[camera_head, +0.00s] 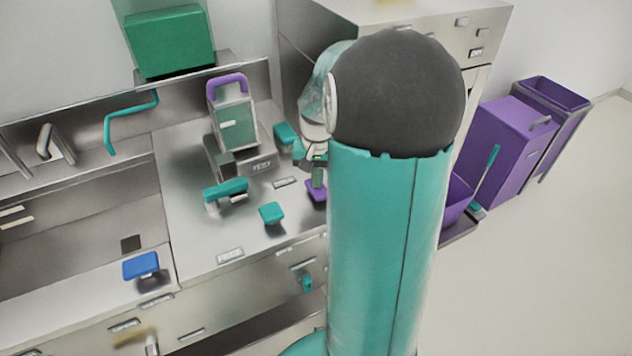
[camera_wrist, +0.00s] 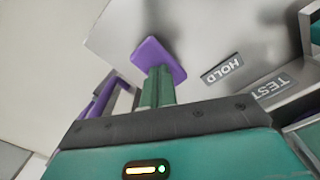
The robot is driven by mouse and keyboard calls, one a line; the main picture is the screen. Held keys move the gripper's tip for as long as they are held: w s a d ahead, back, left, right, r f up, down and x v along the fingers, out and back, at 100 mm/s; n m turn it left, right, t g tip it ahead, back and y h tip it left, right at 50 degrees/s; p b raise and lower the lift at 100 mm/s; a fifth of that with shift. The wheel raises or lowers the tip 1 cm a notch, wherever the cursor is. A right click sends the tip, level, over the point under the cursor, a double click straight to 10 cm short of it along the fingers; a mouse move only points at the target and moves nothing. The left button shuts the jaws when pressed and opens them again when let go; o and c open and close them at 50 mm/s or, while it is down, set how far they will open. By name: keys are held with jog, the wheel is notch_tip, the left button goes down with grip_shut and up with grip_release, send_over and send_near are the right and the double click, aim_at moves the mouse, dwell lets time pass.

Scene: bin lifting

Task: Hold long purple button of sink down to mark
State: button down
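The purple button (camera_head: 316,194) sits on the steel sink counter, at the left edge of my arm in the head view. In the wrist view it is a flat purple pad (camera_wrist: 158,56) directly beyond my fingertips, beside a label reading HOLD (camera_wrist: 222,69). My gripper (camera_head: 319,177) points down over the button. In the wrist view its two teal fingers (camera_wrist: 157,84) are together with nothing between them. The fingertips overlap the pad's near edge; I cannot tell whether they touch it or how far it is pressed. No mark for the button is discernible.
A teal button (camera_head: 271,212) and a teal-topped fixture (camera_head: 226,190) stand left of my gripper. A machine with a purple handle (camera_head: 233,116) stands behind. A blue button (camera_head: 141,265) is far left. Purple bins (camera_head: 512,150) stand right, with open floor beyond.

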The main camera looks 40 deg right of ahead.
jog(key=shift+r, duration=0.1)
dwell(0.4)
notch_tip(320, 180, up, 7)
dwell(0.5)
dwell(0.4)
jog(key=s+a+r+n+t+h, duration=0.1)
jog(key=a+r+n, duration=0.15)
jog(key=a, duration=0.55)
jog(key=s+a+r+n+t, duration=0.1)
jog(key=s+a+r+n, duration=0.1)
jog(key=a+r, duration=0.35)
jog(key=s+a+n+t, duration=0.1)
jog(key=s+a+n, duration=0.1)
jog(key=s+a, duration=0.2)
jog(key=s+a+n+t+y, duration=0.1)
jog(key=s+a+n+t, duration=0.1)
jog(key=a, duration=0.7)
jog(key=shift+s+a+f+n+t, duration=0.25)
jog(key=shift+s+n+t, duration=0.1)
jog(key=shift+s, duration=0.55)
